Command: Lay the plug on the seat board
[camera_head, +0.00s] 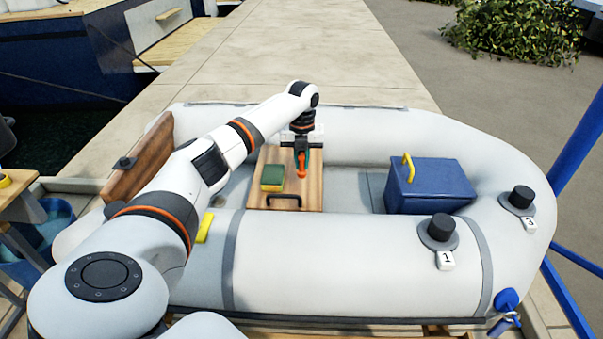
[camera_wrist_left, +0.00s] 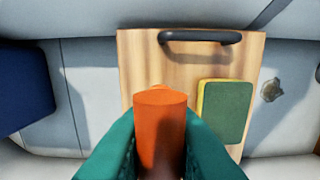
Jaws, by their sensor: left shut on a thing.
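The plug is orange (camera_head: 302,166) and is held between the teal fingers of my left gripper (camera_head: 302,158), over the wooden seat board (camera_head: 300,188) in the dinghy. In the left wrist view the plug (camera_wrist_left: 160,118) fills the space between the left gripper's fingers (camera_wrist_left: 160,150), with the seat board (camera_wrist_left: 143,62) behind it. I cannot tell whether the plug touches the board. A green and yellow sponge (camera_head: 272,178) lies on the board beside the plug. My right gripper is not in view.
The board has a dark handle (camera_head: 284,199) at its near edge. A blue box with a yellow handle (camera_head: 430,186) stands to the right on the dinghy floor. The grey inflatable tube (camera_head: 330,255) rises around the floor. A yellow object (camera_head: 203,227) lies by my left arm.

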